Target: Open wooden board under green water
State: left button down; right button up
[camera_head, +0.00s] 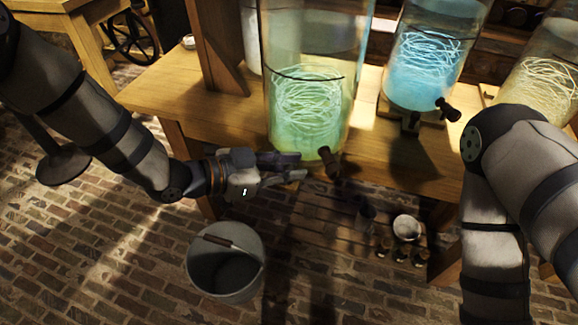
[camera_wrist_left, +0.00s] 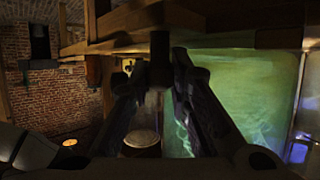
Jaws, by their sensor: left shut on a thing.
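The jar of green water (camera_head: 303,110) stands near the table's front edge. A dark brown wooden tap (camera_head: 329,163) sits low on its front. My left gripper (camera_head: 299,166) reaches in from the left, with its fingers at the tap. In the left wrist view the fingers (camera_wrist_left: 160,84) stand either side of a dark upright piece (camera_wrist_left: 160,52), which seems to be the tap; the contact itself is dark. The green water (camera_wrist_left: 235,90) shows beside them. My right arm shows in the head view, but its gripper is out of the frame.
A grey bucket (camera_head: 226,265) stands on the brick floor below my left gripper. Jars of blue water (camera_head: 417,70) and yellow water (camera_head: 543,88) stand further right. A slatted lower shelf (camera_head: 322,222) holds a white pot (camera_head: 406,228). A wooden post (camera_head: 218,45) rises left of the green jar.

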pick_arm(q)
jog(key=shift+s, duration=0.1)
jog(key=c, duration=1.8)
grip_release()
jog(key=shift+o, duration=0.2)
jog(key=shift+a, duration=0.1)
jog(key=v, duration=1.1)
jog(key=shift+a+r, duration=0.15)
jog(key=shift+a, duration=0.2)
jog(key=shift+s, duration=0.15)
